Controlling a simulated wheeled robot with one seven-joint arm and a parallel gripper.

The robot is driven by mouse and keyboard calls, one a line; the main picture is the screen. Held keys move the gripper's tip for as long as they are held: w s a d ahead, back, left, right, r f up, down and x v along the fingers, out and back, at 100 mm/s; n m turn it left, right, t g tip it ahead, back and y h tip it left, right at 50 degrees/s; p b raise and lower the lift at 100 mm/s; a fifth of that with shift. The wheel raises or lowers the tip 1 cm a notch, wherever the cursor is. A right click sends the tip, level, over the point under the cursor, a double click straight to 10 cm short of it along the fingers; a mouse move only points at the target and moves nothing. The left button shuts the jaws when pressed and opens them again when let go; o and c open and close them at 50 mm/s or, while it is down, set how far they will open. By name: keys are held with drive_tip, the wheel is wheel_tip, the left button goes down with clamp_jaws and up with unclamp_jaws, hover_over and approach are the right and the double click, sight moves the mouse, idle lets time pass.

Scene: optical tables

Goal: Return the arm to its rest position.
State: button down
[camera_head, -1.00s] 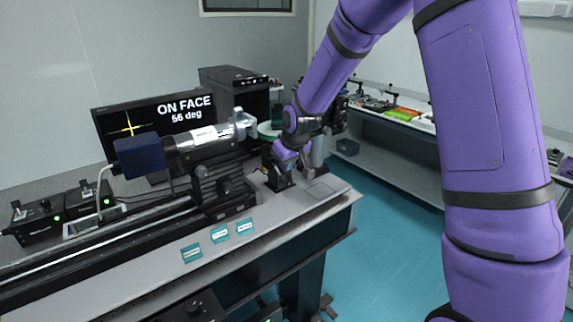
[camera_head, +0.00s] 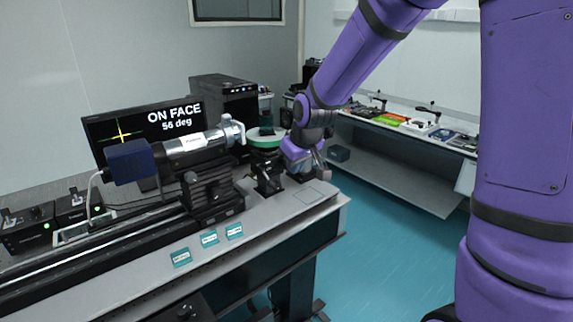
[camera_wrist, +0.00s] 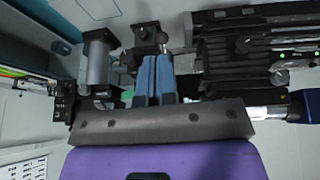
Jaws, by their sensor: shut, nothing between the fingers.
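My purple arm comes in from the upper right in the head view and bends down over the right end of the optical table (camera_head: 262,243). My gripper (camera_head: 318,170) hangs above that end, right of the green-topped round mount (camera_head: 266,138). In the wrist view my gripper (camera_wrist: 153,60) shows two blue fingers side by side, closed together with nothing between them. Beyond the fingertips in that view are a small black post mount (camera_wrist: 147,34) and a grey cylinder (camera_wrist: 98,62). The fingers look clear of both, though the exact gap is hard to tell.
A silver tube with a dark blue end block (camera_head: 131,162) sits on the rail, in front of a monitor (camera_head: 150,122) reading "ON FACE 56 deg". Teal labels (camera_head: 209,239) lie along the front edge. A side bench (camera_head: 420,136) stands behind right; teal floor (camera_head: 390,230) is open between.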

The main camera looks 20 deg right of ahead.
drive_tip(key=shift+s+d+r, duration=0.15)
drive_tip(key=shift+s+r, duration=0.05)
drive_tip(key=shift+s, duration=0.4)
drive_tip(key=shift+r, duration=0.1)
drive_tip(key=s+d+r+m, duration=0.1)
drive_tip(key=s+r, duration=0.3)
drive_tip(key=s, duration=0.5)
drive_tip(key=s+d+r+m, duration=0.1)
drive_tip(key=s+r, duration=0.4)
drive_tip(key=s, duration=0.5)
drive_tip(key=s+d+r+m, duration=0.1)
drive_tip(key=s+d+r, duration=0.1)
drive_tip(key=s+r, duration=0.3)
drive_tip(key=s, duration=0.4)
drive_tip(key=shift+s+r+h, duration=0.25)
drive_tip(key=shift+s+h, duration=0.05)
drive_tip(key=shift+h, duration=0.1)
